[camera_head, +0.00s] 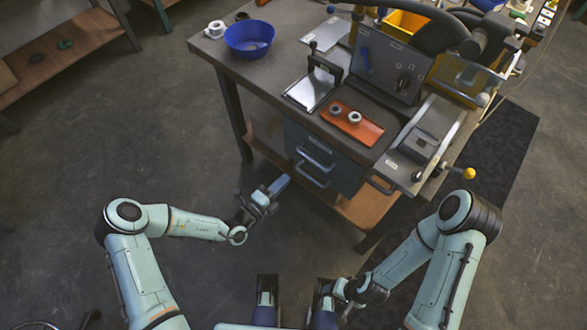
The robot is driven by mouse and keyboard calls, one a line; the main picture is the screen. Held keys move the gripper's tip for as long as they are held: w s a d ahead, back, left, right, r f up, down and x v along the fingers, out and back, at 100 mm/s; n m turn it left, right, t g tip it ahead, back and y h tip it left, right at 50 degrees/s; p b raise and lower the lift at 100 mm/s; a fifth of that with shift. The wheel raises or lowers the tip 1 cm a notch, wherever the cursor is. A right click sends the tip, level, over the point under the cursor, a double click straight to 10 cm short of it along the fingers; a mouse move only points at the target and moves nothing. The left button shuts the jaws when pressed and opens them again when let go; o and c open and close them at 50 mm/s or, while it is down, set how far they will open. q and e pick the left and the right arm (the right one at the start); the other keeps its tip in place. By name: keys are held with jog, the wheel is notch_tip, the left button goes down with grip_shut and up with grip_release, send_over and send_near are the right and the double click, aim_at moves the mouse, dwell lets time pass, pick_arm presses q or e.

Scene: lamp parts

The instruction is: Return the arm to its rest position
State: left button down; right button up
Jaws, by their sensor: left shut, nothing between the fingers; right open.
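My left arm comes in from the left and bends toward the middle. Its gripper (278,186) is shut and empty, over the floor just left of the workbench's drawers, apart from the bench as far as I can tell. My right arm folds back from the right toward the bottom middle. Its gripper (345,290) is open, low and close to my own body, and its fingertips are hard to make out.
A blue bowl (249,40) and a white roll (216,29) stand on the bench's far left corner. A yellow-knobbed lever (468,173) juts out at right.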

pick_arm(q)
jog(key=shift+v, duration=1.75)
jog(key=s+d+f+m+g+h+p, duration=0.1)
jog(key=s+d+m+g+p, duration=0.25)
jog(key=s+m+g, duration=0.55)
jog(key=s+d+f+m+g+h+p, duration=0.15)
jog(key=s+d+m+g, duration=0.4)
jog(key=s+m, duration=0.55)
jog(key=s+a+f+m+g+y+p, duration=0.2)
jog(key=s+a+m+g+y, duration=0.2)
jog(key=s+m, duration=0.35)
jog(key=w+a+m+t+y+p, duration=0.1)
jog(key=a+m+t+y+p, duration=0.2)
jog(key=a+m, duration=0.5)
jog(key=m+y+p, duration=0.1)
jog(key=m+y, duration=0.1)
jog(key=m, duration=0.5)
jog(key=shift+a+y, duration=0.3)
jog(key=shift+y, duration=0.05)
